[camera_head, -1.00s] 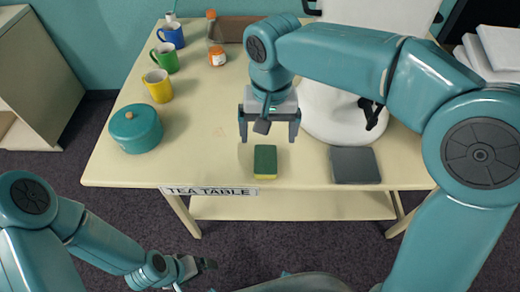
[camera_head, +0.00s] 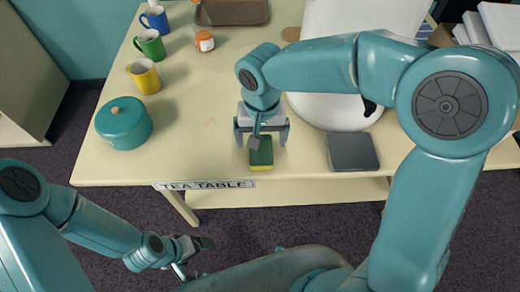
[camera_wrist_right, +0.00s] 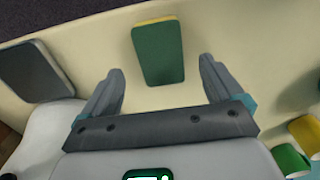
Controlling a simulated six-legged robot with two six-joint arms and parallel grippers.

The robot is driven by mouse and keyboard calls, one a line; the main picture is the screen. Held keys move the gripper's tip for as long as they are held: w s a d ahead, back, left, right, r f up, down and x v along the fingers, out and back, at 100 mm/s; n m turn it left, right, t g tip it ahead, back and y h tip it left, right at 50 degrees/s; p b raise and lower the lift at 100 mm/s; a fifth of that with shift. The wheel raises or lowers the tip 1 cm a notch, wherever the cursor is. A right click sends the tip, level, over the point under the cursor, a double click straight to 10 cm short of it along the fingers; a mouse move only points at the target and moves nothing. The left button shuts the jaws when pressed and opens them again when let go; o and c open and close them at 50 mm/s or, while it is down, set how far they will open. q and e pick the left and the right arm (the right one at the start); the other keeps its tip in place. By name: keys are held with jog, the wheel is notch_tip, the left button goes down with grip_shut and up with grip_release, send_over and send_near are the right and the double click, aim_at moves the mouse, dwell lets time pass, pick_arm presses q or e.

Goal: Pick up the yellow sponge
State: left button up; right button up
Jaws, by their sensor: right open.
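The yellow sponge (camera_head: 261,153) has a dark green top and a yellow side. It lies flat near the front edge of the tea table (camera_head: 190,170). My right gripper (camera_head: 261,138) is open just above the sponge and on its far side, with the fingers spread left and right. In the right wrist view the sponge (camera_wrist_right: 158,53) shows ahead of and between the open fingertips (camera_wrist_right: 160,80), with gaps on both sides. My left gripper (camera_head: 198,245) hangs low in front of the table, away from the sponge; its jaw state is unclear.
A dark grey flat pad (camera_head: 353,151) lies right of the sponge. A white rounded object (camera_head: 335,105) stands behind it. A teal pot (camera_head: 123,125), yellow mug (camera_head: 144,77), green mug (camera_head: 150,46) and blue mug (camera_head: 155,18) line the left side. The table between pot and sponge is clear.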

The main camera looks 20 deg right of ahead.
aim_at(261, 150)
jog(key=shift+s+d+f, duration=0.1)
jog(key=shift+s+f, duration=0.05)
jog(key=shift+f, duration=0.05)
jog(key=f, duration=0.3)
jog(key=f+p, duration=0.1)
jog(key=f, duration=0.1)
jog(key=shift+w, duration=0.3)
jog(key=shift+s, duration=0.2)
jog(key=shift+w+f, duration=0.1)
jog(key=shift+w, duration=0.1)
jog(key=c, duration=0.9)
jog(key=shift+s, duration=0.15)
jog(key=shift+c, duration=1)
